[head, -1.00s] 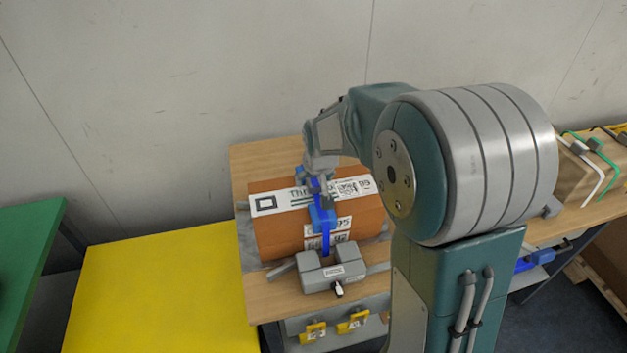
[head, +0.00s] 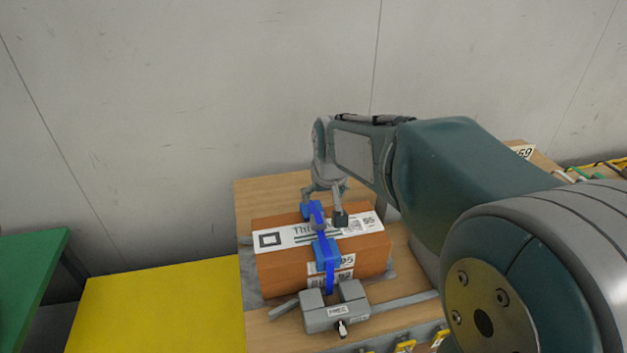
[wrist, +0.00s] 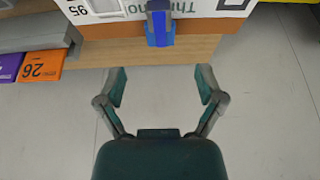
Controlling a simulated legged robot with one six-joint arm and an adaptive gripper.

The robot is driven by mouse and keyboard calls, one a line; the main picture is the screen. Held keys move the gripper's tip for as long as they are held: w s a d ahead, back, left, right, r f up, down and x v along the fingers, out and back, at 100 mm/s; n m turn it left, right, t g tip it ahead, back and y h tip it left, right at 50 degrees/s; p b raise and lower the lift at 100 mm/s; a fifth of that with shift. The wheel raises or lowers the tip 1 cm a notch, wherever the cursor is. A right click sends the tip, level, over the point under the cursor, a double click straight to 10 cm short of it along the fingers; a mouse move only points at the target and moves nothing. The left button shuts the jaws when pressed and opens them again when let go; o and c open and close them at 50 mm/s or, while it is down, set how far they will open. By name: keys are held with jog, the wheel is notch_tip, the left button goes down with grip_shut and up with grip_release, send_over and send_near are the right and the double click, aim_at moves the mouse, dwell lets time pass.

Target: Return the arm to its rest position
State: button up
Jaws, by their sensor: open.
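My gripper (head: 323,207) is at the far side of an orange-brown box, just above or behind its top edge in the head view. In the wrist view my gripper (wrist: 160,86) has its two fingers spread wide, with only pale floor or wall between them. The box (head: 285,268) lies on a wooden table, with a white printed label (head: 290,235) and a blue strap (head: 325,252) over it. The strap also shows in the wrist view (wrist: 159,24), beyond the fingertips and apart from them. My arm spans the right half of the head view.
A grey clamp-like fixture (head: 336,312) sits at the box's front on the wooden table (head: 262,190). A yellow surface (head: 160,300) and a green one (head: 30,260) stand to the left. A plain wall is behind.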

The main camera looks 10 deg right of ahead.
jog(key=s+r+t, duration=0.1)
jog(key=s+r, duration=0.1)
jog(key=s, duration=2.1)
jog(key=shift+r, duration=0.3)
dwell(0.9)
